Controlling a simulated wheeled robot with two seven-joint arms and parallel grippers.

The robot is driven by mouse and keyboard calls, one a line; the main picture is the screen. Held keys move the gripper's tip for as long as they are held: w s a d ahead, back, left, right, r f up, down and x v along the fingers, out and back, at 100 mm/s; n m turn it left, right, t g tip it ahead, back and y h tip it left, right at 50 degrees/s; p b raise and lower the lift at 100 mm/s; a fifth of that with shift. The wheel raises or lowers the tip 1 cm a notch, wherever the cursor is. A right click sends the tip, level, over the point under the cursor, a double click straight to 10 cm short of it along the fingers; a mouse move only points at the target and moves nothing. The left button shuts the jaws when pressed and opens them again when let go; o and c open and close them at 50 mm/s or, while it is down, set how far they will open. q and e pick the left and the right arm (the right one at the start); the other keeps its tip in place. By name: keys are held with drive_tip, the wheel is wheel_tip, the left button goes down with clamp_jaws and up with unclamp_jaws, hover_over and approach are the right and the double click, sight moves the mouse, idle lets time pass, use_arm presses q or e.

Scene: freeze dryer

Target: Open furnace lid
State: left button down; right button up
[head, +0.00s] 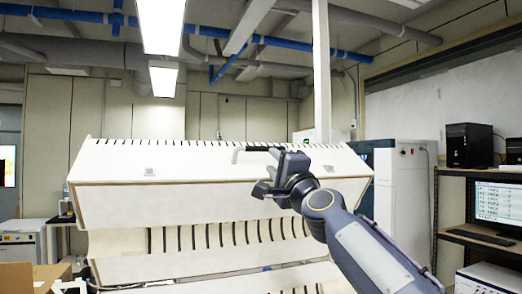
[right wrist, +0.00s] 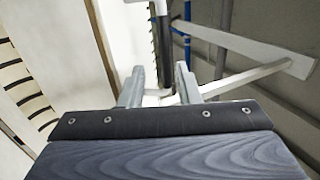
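The furnace lid (head: 200,193) is a long cream-white panel with dark slots along its top edge, in the middle of the head view. The lid also shows at the left of that view (right wrist: 60,40). My left gripper is not in view.
Below the lid is the slotted lower body (head: 180,265). A white cabinet (head: 410,190) stands behind on the right. A shelf with a black computer (head: 469,146) and a monitor (head: 497,203) is at the far right. A cardboard box (head: 40,277) is at the lower left.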

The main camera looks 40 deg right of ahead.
sight(266, 150)
drive_tip(key=p+x, duration=0.1)
drive_tip(key=x, duration=0.1)
drive_tip(key=p+x, duration=0.1)
drive_tip(key=x, duration=0.2)
drive_tip(key=p+x, duration=0.2)
drive_tip(key=shift+d+r, duration=0.25)
drive_tip(key=shift+r, duration=0.1)
drive_tip(key=shift+w, duration=0.1)
clamp_jaws()
